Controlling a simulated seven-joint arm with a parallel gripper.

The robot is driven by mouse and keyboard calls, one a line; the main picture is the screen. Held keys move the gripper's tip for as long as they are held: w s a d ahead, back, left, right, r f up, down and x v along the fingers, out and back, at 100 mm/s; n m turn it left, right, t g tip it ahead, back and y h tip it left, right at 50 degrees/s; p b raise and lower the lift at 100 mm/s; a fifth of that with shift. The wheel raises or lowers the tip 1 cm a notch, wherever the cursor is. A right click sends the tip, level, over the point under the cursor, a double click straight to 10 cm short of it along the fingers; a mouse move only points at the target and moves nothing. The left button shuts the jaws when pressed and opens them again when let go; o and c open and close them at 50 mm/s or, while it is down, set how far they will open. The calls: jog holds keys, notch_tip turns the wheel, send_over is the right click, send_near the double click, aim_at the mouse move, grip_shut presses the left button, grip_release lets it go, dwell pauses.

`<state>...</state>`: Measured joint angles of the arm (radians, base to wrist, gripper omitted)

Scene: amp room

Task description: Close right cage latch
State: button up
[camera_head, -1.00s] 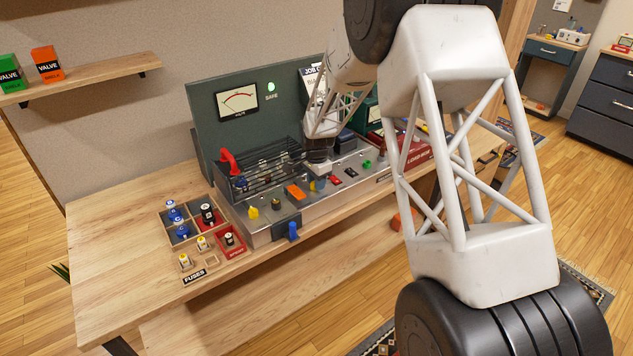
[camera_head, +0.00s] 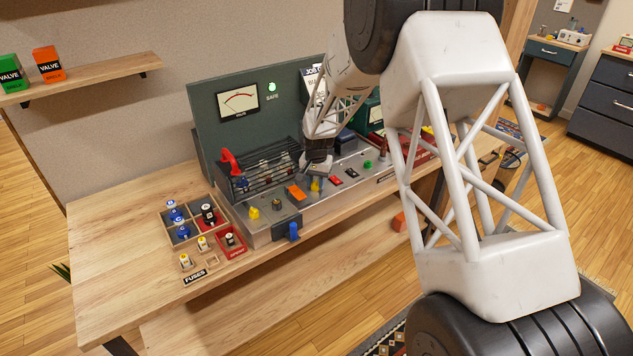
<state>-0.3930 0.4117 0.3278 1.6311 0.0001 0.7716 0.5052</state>
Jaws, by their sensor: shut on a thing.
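The dark wire cage (camera_head: 265,172) sits on the metal amp chassis (camera_head: 345,183), in front of the green meter panel. A raised red handle (camera_head: 229,162) stands at its left end. My gripper (camera_head: 318,168) points down at the cage's right end, just behind a yellow knob (camera_head: 315,186). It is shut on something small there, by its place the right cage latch. The gripper hides the latch, so its position cannot be told. Glass tubes show dimly behind the cage bars.
A fuse tray (camera_head: 192,210) stands at left. The panel's meter (camera_head: 238,101) has a green lamp (camera_head: 271,87) marked SAFE beside it.

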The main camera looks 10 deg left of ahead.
jog(key=n, duration=0.5)
jog(key=shift+a+n, duration=0.2)
jog(key=shift+n, duration=0.1)
jog(key=n, duration=0.4)
jog(key=shift+s+a+n, duration=0.1)
jog(key=shift+a+n, duration=0.05)
jog(key=shift+n, duration=0.15)
jog(key=o, duration=0.8)
jog(key=shift+r, duration=0.15)
jog(key=shift+r, duration=3.75)
